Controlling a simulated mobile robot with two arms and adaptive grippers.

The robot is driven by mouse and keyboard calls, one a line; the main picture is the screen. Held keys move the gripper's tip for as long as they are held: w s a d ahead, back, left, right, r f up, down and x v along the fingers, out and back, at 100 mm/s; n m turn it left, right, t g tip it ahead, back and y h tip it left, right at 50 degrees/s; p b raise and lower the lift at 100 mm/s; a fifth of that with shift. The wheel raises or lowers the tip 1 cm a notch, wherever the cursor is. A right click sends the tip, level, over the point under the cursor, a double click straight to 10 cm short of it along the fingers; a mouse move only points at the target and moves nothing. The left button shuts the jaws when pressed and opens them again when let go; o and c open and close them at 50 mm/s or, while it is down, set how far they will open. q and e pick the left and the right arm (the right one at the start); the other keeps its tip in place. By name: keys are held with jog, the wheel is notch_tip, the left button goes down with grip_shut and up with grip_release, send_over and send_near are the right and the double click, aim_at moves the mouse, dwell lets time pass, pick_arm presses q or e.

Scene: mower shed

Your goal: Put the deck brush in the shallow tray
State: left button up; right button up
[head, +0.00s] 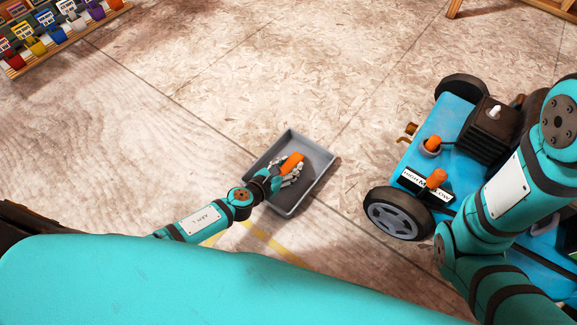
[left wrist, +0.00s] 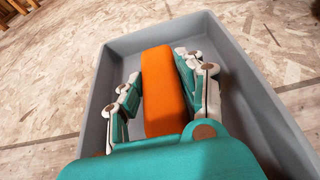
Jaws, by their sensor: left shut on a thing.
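The deck brush shows as an orange block (head: 293,161) held between the fingers of my left gripper (head: 287,172). In the left wrist view the orange block (left wrist: 162,85) lies lengthwise between the two fingers of the left gripper (left wrist: 160,90), which is shut on it. The shallow tray (head: 318,187) is grey and rectangular and lies on the floor. The gripper and brush are over or inside the tray; I cannot tell whether the brush touches its bottom. The tray's rim also shows around them in the left wrist view (left wrist: 235,75). My right gripper is not in view.
A blue mower (head: 459,113) with dark wheels and orange caps stands right of the tray, partly behind my right arm. A rack of coloured containers (head: 62,32) stands at the top left.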

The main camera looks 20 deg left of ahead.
pick_arm(q)
jog(key=o, duration=1.2)
jog(key=shift+f, duration=0.15)
jog(key=shift+c, duration=0.2)
jog(key=shift+r, duration=0.2)
jog(key=shift+s+a+r+p, duration=0.15)
jog(key=shift+s+p, duration=0.15)
jog(key=shift+p, duration=0.05)
jog(key=p+v, duration=0.2)
jog(key=v, duration=0.9)
jog(key=shift+s, duration=0.15)
